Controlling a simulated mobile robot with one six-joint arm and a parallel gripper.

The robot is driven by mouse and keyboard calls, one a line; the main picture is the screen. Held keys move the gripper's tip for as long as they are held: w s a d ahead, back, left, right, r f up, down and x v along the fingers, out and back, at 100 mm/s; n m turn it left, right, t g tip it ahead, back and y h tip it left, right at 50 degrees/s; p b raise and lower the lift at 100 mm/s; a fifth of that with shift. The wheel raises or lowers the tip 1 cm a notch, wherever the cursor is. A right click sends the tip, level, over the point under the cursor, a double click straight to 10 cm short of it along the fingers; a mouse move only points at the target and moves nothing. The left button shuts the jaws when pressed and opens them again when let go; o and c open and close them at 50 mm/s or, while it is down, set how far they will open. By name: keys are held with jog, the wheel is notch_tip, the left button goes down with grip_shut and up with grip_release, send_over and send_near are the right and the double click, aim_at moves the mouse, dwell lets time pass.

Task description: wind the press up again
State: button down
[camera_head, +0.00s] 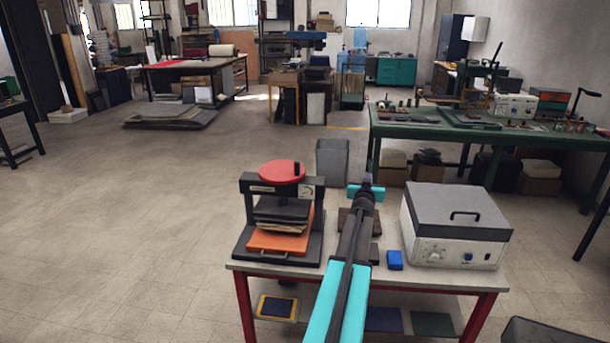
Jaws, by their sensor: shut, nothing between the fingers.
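The press (316,222) stands at the left end of the near table. It has a black frame and base, with a red round handwheel (282,172) on top and a dark upright knob (297,168) at the wheel's right edge. Under its crossbar is a dark plate (281,210), above a pale stack (283,227) and an orange board (278,243). Whether the plate touches the stack is unclear.
A grey-lidded white machine (455,225) and a small blue block (395,260) sit on the table (385,285) to the right of my arm. A grey bin (332,163) stands behind the table. A green workbench (400,131) is beyond, at right. The floor at left is clear.

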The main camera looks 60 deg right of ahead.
jog(key=w+a+f+m+t+y, duration=0.3)
jog(key=w+a+f+m, duration=0.15)
jog(key=w+m, duration=0.25)
jog(key=w+a+r+m+t+b, duration=0.3)
jog(key=w+a+r+m+t, duration=0.1)
jog(key=w, duration=0.4)
jog(key=shift+w+a+m+t+y, duration=0.4)
jog(key=shift+a+t, duration=0.15)
jog(key=shift+t, duration=0.55)
jog(key=shift+d+r, duration=0.1)
jog(key=shift+d, duration=0.05)
